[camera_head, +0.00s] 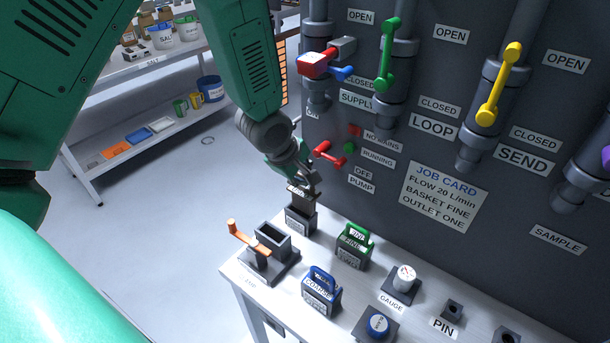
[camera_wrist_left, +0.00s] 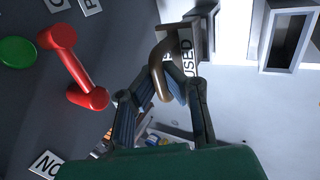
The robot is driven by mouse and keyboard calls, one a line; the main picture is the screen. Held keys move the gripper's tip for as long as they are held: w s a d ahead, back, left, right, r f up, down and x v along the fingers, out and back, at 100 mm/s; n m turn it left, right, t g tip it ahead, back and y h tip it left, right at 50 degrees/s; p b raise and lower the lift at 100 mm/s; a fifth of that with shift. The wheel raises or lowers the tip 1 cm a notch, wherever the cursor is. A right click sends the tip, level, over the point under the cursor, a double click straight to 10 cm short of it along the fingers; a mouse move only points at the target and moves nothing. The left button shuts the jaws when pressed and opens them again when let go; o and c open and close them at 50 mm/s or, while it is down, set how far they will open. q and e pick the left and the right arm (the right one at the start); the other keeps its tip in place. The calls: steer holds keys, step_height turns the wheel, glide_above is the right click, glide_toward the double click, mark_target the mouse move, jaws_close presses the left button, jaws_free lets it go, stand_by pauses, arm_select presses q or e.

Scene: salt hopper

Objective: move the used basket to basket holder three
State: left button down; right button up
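The used basket (camera_head: 300,193) is dark, with a brown loop handle and a white label. It is upright, at or just above a dark holder block (camera_head: 299,222) at the table's back left; whether it is seated there I cannot tell. Its label reads USED in the left wrist view (camera_wrist_left: 190,45). My left gripper (camera_head: 305,176) comes from above and is shut on the handle; its fingers (camera_wrist_left: 176,82) close around the brown loop. The holder's label is too small to read. My right gripper is not in view.
An open dark housing (camera_head: 272,238) with an orange lever (camera_head: 245,238) stands just in front. The green FINE basket (camera_head: 352,246) and blue COARSE basket (camera_head: 321,289) stand nearby, with a gauge (camera_head: 404,280) to the right. A red pump lever (camera_head: 330,153) is on the panel close to my gripper.

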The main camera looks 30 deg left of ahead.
mark_target(296, 193)
arm_select(q)
steer(key=shift+a+f, duration=0.1)
steer(key=shift+a, duration=0.2)
steer(key=shift+a, duration=0.3)
steer(key=shift+p, duration=0.3)
steer(key=shift+f+b, duration=0.3)
steer(key=shift+f, duration=0.15)
steer(key=shift+f+b, duration=1.75)
steer(key=shift+f, duration=1.3)
steer(key=c, duration=1.2)
jaws_free()
